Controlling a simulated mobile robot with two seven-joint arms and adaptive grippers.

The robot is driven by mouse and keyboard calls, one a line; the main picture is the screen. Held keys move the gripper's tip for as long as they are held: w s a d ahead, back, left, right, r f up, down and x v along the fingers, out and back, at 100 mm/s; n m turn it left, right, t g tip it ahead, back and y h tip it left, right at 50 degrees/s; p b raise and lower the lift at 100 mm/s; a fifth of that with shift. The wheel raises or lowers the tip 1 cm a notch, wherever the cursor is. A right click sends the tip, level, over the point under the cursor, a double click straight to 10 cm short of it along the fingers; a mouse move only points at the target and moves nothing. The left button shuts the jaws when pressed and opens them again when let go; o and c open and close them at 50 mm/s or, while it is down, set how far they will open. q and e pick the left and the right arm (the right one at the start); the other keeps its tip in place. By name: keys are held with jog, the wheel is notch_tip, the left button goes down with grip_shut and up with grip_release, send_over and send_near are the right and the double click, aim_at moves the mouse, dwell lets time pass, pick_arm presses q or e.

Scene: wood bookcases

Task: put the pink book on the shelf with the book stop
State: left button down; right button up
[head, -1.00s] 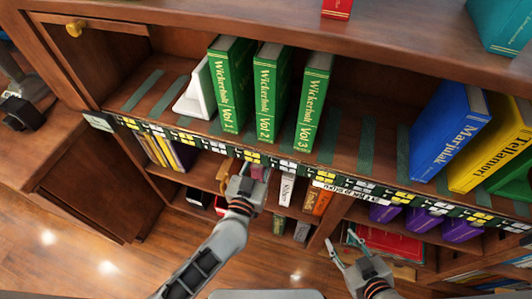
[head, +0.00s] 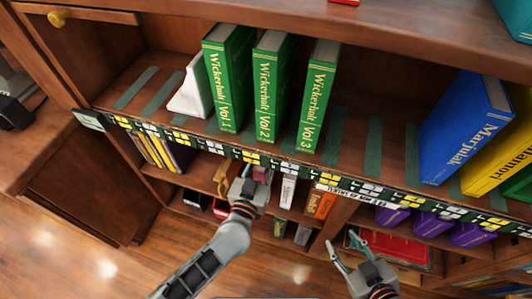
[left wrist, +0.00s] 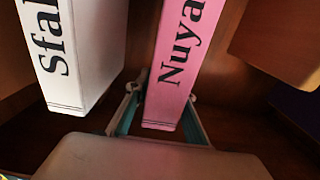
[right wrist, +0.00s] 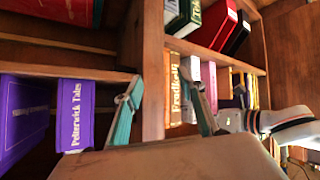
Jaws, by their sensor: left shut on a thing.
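The pink book (left wrist: 178,75) stands upright in the left wrist view, marked "Nuya". My left gripper (left wrist: 160,115) has a finger on each side of its lower end and is shut on it. In the head view my left gripper (head: 252,178) reaches into the lower shelf and mostly hides the pink book (head: 262,174). The pink book also shows in the right wrist view (right wrist: 210,85). A white book stop (head: 190,92) stands on the upper shelf (head: 135,88), left of the green books. My right gripper (head: 345,249) is open and empty before the lower shelves.
Several green Wickerhult books (head: 228,80) stand beside the stop. A white book (left wrist: 80,50) is left of the pink one. A wooden divider (right wrist: 153,70) and purple books (right wrist: 75,112) are near my right gripper. Dark green strips leave bare upper-shelf room around (head: 375,145).

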pick_arm(q)
jog(key=c, duration=1.7)
grip_release()
pick_arm(e)
jog(key=shift+s+f, duration=0.15)
jog(key=shift+a, duration=0.1)
